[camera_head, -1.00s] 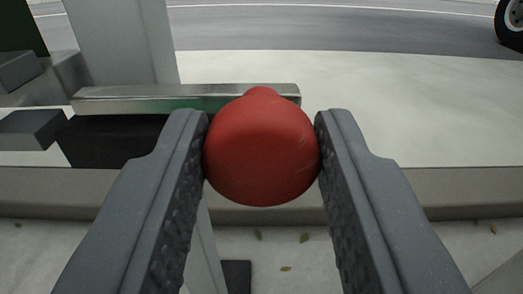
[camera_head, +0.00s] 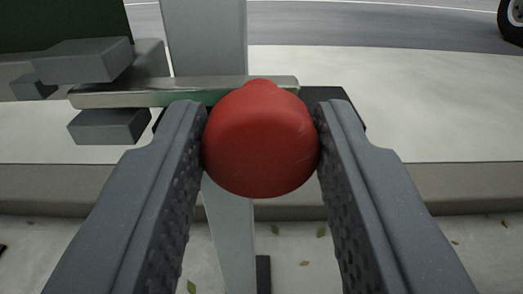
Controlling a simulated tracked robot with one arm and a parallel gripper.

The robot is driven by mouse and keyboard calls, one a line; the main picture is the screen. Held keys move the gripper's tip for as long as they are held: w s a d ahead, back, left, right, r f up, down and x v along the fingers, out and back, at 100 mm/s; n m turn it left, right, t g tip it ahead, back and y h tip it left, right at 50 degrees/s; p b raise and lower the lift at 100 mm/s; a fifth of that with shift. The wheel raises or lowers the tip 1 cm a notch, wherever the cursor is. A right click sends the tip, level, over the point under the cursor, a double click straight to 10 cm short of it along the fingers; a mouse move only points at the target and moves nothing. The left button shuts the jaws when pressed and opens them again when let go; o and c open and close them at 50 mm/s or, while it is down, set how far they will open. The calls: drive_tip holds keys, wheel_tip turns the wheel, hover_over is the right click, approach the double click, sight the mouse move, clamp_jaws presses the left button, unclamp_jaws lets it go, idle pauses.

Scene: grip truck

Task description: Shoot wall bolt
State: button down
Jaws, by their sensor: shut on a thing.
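My gripper (camera_head: 262,150) is shut on a red round knob (camera_head: 261,145), one finger pressed to each side of it. The left end of the bar lies between an upper grey block (camera_head: 82,60) and a lower grey block (camera_head: 108,127). The bar passes in front of a grey upright post (camera_head: 205,40). The part of the bar behind the knob is hidden.
A dark plate (camera_head: 345,105) shows behind the right finger. A pale pavement (camera_head: 430,110) and a kerb (camera_head: 460,188) lie beyond, then a grey road (camera_head: 370,25) with a black wheel (camera_head: 513,20) at top right. Leaves lie on the ground below.

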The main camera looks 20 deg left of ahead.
drive_tip(key=shift+a+r, duration=0.1)
drive_tip(key=shift+a, duration=0.1)
drive_tip(key=c, duration=1)
unclamp_jaws()
drive_tip(key=shift+w, duration=0.1)
drive_tip(key=shift+c, duration=0.2)
drive_tip(key=shift+s+d, duration=0.2)
drive_tip(key=shift+s, duration=0.1)
drive_tip(key=p+v, duration=0.2)
drive_tip(key=v, duration=1.1)
